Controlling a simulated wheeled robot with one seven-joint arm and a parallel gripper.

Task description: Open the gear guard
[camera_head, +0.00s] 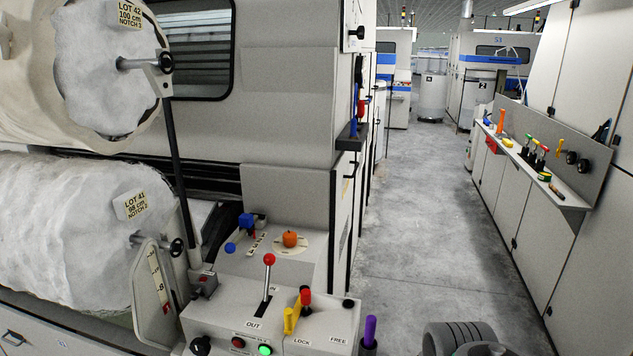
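No part is labelled as the gear guard, and I cannot tell for certain which panel it is. The grey machine's end has narrow upright panels (345,215) with dark handles, facing the aisle. They look shut. A higher panel (353,15) carries a black knob (358,32). In front is a control box (270,322) with a red-knobbed lever (268,275) in a slot marked IN and OUT. Beside it, a yellow handle (290,318) and a red knob (305,297) stand near the words LOCK and FREE.
Two white fibre rolls (60,225) (105,80) fill the left. A purple handle (370,330) stands right of the control box. The grey floor aisle (425,220) is clear into the distance. A shelf (540,172) with several coloured tools lines the right wall.

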